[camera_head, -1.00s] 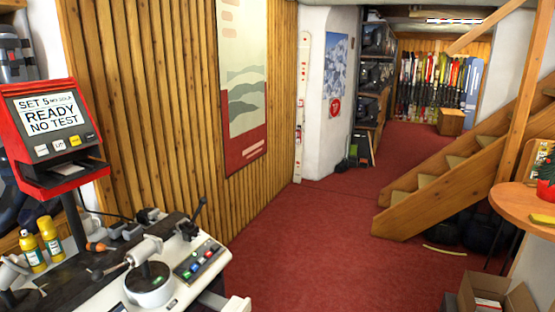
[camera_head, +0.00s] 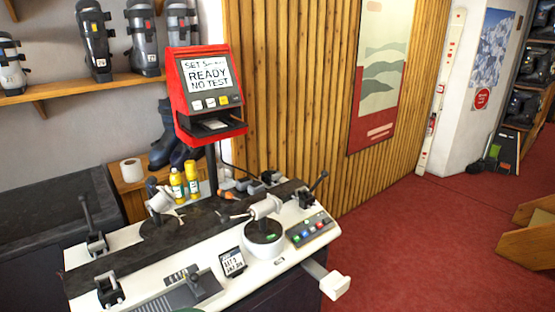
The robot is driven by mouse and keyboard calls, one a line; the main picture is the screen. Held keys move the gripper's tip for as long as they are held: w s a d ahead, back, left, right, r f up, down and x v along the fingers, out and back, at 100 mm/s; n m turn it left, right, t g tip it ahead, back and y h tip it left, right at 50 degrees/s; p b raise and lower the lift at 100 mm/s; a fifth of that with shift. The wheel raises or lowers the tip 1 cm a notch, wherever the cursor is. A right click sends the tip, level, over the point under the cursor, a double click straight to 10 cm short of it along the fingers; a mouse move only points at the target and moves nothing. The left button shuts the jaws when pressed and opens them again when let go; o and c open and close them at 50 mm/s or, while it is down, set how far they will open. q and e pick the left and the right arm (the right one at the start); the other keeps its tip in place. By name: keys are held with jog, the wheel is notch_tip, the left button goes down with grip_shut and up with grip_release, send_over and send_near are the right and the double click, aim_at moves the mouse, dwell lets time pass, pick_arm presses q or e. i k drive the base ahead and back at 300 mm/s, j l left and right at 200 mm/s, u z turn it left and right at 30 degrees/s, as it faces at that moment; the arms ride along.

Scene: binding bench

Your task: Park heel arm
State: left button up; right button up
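The white binding bench (camera_head: 225,262) stands at the lower middle, with a dark rail running along it. On its right half, a pale cylindrical arm (camera_head: 266,207) sits above a round white base with a dark top (camera_head: 263,238). I cannot tell which one is the heel arm. A red display unit (camera_head: 207,90) on a post behind the bench reads "READY NO TEST". Neither of my grippers is in view.
Yellow bottles (camera_head: 177,184) and a paper roll (camera_head: 131,170) stand behind. Red carpet (camera_head: 420,240) to the right is clear.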

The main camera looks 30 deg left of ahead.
aim_at(158, 223)
jog(key=u, duration=1.9)
